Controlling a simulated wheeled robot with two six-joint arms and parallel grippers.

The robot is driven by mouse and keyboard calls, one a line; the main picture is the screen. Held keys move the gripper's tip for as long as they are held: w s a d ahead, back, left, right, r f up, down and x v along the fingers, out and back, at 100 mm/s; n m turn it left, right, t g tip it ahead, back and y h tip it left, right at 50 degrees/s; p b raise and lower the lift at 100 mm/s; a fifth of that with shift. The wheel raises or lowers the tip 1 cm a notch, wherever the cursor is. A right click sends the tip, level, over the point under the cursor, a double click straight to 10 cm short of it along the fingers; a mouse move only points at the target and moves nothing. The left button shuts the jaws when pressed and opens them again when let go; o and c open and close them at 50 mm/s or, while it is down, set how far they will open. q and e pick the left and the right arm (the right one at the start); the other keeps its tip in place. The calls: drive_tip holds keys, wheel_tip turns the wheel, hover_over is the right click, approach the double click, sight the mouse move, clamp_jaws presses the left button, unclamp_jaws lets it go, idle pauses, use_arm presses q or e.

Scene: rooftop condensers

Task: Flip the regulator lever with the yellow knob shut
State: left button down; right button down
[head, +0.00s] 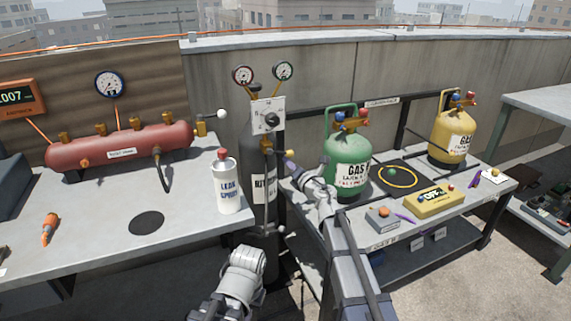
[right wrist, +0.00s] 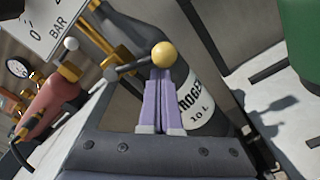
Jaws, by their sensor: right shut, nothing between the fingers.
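The dark nitrogen cylinder (head: 258,187) stands between the two benches, with a regulator panel (head: 268,117) and two gauges on top. The lever's yellow knob (head: 290,153) sticks out to the right below the panel. In the right wrist view the yellow knob (right wrist: 164,54) sits at the end of a grey lever rod (right wrist: 128,68). My right gripper (head: 294,168) is at the knob, its purple fingers (right wrist: 162,80) shut and empty. The fingertips appear just below the knob; I cannot tell whether they touch. My left gripper's fingers are not visible.
A leak spray bottle (head: 228,186) stands near the left bench's edge. A red manifold (head: 120,148) with a white-knobbed lever (head: 221,114) is behind it. A green gas cylinder (head: 340,155) stands right of my gripper, and a yellow one (head: 452,135) farther right.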

drive_tip(key=shift+w+d+r+n+p, duration=0.1)
drive_tip(key=shift+d+r+n+p, duration=0.15)
drive_tip(key=shift+n, duration=0.25)
drive_tip(key=shift+d+r+n+p, duration=0.1)
drive_tip(key=shift+r+n+p, duration=0.2)
drive_tip(key=shift+n, duration=0.2)
drive_tip(key=shift+d+r, duration=0.1)
drive_tip(key=shift+r, duration=0.25)
drive_tip(key=shift+f, duration=0.35)
drive_tip(key=s+d+f+b, duration=0.2)
drive_tip(key=s, duration=0.9)
